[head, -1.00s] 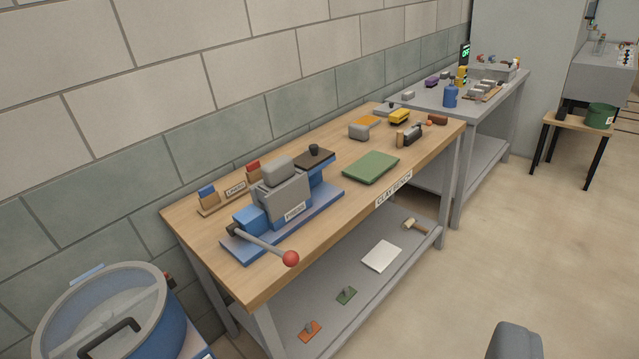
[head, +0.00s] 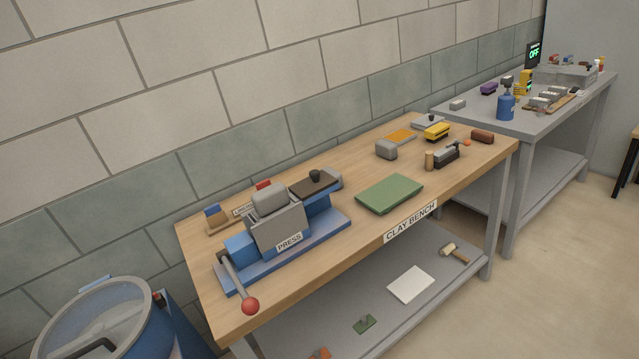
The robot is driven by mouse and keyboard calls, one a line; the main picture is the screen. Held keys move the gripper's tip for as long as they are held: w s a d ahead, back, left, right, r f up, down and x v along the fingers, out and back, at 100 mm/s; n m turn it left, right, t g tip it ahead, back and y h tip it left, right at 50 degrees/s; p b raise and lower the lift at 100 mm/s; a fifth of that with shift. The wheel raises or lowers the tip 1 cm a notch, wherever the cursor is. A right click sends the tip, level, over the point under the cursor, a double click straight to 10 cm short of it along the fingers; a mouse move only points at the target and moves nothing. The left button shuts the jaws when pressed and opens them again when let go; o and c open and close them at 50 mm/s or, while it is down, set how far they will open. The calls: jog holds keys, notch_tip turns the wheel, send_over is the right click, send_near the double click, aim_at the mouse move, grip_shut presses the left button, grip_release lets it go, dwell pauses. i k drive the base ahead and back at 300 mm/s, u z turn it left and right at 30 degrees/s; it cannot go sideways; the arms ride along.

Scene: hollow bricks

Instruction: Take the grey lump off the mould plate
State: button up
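A grey lump (head: 386,149) is on the clay bench, at the near left corner of a thin orange plate (head: 401,137). I cannot tell whether it rests on that plate or beside it. Another grey lump (head: 270,199) sits on top of the grey box of the press (head: 288,243). A third grey piece (head: 331,178) shows partly behind the press's dark lid (head: 314,186). No plate is labelled as the mould plate. My gripper is not in view.
The clay bench (head: 330,237) also holds a green slab (head: 390,194), a yellow block (head: 437,131) and a brown brick (head: 482,137). The press's red-knobbed lever (head: 250,306) overhangs the front. A blue drum (head: 128,325) stands at lower left. A grey table (head: 470,113) adjoins at right.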

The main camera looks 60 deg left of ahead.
aim_at(272, 198)
jog(key=u, duration=0.25)
jog(key=i, duration=1.1)
jog(key=u, duration=0.75)
jog(key=i, duration=0.2)
jog(key=u, duration=0.3)
